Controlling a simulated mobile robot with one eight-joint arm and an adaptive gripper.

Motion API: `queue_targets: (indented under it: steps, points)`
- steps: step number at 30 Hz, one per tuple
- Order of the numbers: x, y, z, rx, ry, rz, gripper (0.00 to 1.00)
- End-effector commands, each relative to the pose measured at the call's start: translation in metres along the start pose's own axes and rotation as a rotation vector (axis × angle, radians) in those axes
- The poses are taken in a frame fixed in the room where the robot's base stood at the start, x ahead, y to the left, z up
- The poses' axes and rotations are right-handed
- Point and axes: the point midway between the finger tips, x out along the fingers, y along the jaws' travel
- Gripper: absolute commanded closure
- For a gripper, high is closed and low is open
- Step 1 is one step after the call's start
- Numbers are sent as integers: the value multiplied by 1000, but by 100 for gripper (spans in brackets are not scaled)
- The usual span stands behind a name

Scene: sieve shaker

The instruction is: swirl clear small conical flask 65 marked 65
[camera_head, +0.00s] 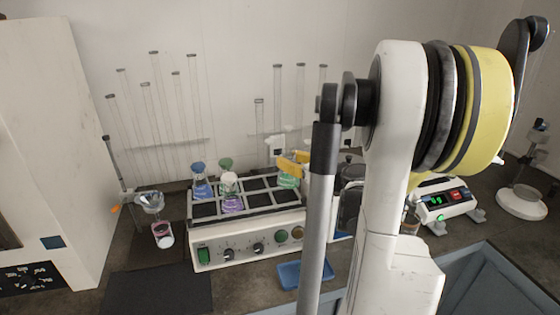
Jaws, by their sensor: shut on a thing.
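A small conical flask (288,181) with green contents shows at the back right of the shaker's black-topped rack. Its upper part is hidden by my gripper (284,168), which is shut on it. The fingers and the mark on the flask are too small to make out. I cannot tell whether the flask touches the rack. Three other conical flasks stand in the rack's left part: one blue (200,185), one with a green top (225,166) and one with purple liquid and a pale top (231,198).
The shaker (250,247) has knobs and a green switch. Tall glass cylinders (155,110) stand behind. A funnel stand (150,202) is left, a blue tray (303,275) in front, and a balance with a lit display (442,202) right. My arm blocks the centre right.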

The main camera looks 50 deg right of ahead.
Motion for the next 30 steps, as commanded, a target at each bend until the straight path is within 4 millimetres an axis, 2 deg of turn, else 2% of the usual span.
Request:
queue_targets:
  steps: [11, 24, 30]
  points:
    - [-16, 12, -14, 0, 0, 1, 100]
    - [-27, 14, -58, 0, 0, 0, 100]
    - [-27, 14, -58, 0, 0, 0, 100]
